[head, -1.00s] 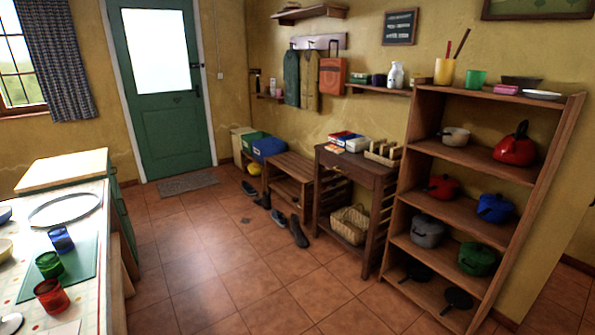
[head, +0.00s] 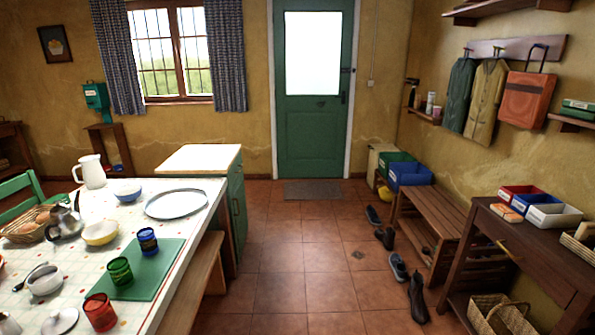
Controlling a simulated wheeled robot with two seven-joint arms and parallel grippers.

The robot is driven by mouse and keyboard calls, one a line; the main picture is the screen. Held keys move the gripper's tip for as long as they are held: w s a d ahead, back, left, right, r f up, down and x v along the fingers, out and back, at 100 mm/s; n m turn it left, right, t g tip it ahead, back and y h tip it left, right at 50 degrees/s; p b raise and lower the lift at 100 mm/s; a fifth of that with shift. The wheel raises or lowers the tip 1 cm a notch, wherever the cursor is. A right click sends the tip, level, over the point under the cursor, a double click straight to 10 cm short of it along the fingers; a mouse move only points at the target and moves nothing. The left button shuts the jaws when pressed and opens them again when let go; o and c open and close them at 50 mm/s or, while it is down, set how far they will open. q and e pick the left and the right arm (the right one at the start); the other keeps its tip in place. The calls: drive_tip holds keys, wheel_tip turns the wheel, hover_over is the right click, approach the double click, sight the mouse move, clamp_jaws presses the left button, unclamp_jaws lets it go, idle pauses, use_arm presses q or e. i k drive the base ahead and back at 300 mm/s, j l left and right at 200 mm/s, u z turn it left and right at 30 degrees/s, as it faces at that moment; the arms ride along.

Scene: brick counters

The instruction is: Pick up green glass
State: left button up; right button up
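The green glass (head: 120,272) stands upright on a green mat (head: 163,262) on the table at the left of the head view. A blue glass (head: 148,240) stands behind it on the same mat. A red glass (head: 99,311) stands in front of it, near the mat's front edge. All three are in a rough line. Neither of my grippers shows in the head view.
The table (head: 190,238) also holds a round tray (head: 177,204), a yellow bowl (head: 100,233), a white jug (head: 90,172) and a basket (head: 32,222). A bench (head: 196,284) runs along its right side. The tiled floor (head: 300,270) is clear in the middle; shoes (head: 417,298) lie at the right.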

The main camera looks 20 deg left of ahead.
sight(119, 269)
drive_tip(key=i+u, duration=0.3)
drive_tip(key=u, duration=0.15)
drive_tip(key=i+u, duration=0.3)
drive_tip(key=u, duration=0.2)
drive_tip(key=i+l+u, duration=0.15)
drive_tip(key=u, duration=0.3)
drive_tip(key=i+l+u, duration=0.3)
drive_tip(key=u, duration=0.2)
drive_tip(key=i+l+u, duration=0.25)
drive_tip(key=u, duration=0.2)
drive_tip(key=l, duration=0.1)
